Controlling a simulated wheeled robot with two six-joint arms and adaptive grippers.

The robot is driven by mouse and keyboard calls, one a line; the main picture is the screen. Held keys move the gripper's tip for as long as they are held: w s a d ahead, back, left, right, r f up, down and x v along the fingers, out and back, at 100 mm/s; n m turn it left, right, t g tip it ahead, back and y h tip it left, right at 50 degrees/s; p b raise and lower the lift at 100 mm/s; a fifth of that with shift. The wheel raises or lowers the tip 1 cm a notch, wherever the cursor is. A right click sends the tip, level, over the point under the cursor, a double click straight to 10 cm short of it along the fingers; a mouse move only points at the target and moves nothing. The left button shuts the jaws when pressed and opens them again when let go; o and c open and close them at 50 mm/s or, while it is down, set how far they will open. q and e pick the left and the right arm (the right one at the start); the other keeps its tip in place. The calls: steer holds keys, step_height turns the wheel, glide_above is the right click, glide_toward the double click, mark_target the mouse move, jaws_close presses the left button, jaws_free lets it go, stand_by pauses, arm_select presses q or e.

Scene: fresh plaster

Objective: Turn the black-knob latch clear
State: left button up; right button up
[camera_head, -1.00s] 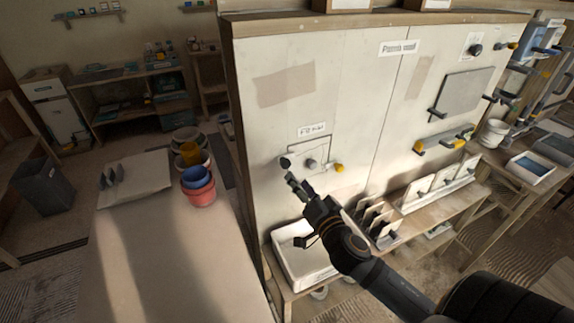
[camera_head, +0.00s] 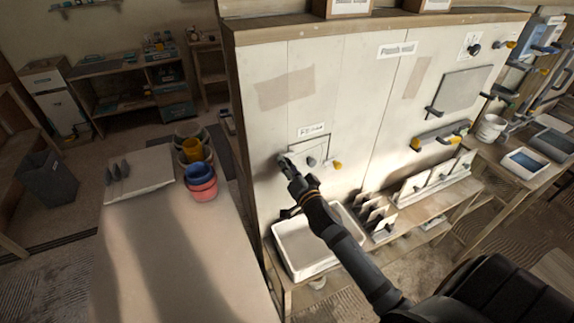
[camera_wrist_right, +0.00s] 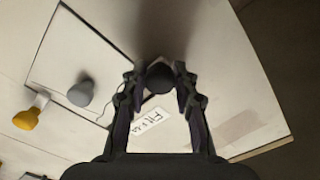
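The black knob (camera_wrist_right: 159,77) of the latch sits between the two fingertips of my right gripper (camera_wrist_right: 159,70) in the wrist view; the fingers appear to touch it on both sides. In the head view my right gripper (camera_head: 287,163) is at the left edge of a small hatch (camera_head: 322,146) in the pale panel, largely hiding the black knob. The hatch has a grey knob (camera_wrist_right: 81,93), and a yellow knob (camera_wrist_right: 27,118) stands beyond its other edge. My left gripper is not in view.
A label (camera_head: 310,129) is above the hatch. A white tray (camera_head: 277,262) stands on the shelf below. A grey plate and more handles, including a yellow-ended one (camera_head: 460,131), are farther right. Red and blue buckets (camera_head: 201,187) stand on the left table.

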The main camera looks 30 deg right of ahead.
jaws_close()
steer(key=shift+n, duration=0.3)
steer(key=n, duration=0.2)
steer(key=shift+n, duration=0.4)
steer(key=n, duration=0.4)
steer(key=shift+n, duration=0.3)
steer(key=n, duration=0.5)
steer(key=shift+p, duration=0.3)
steer(key=shift+n+p, duration=0.45)
steer(key=shift+n, duration=1.95)
steer(key=shift+d, duration=0.1)
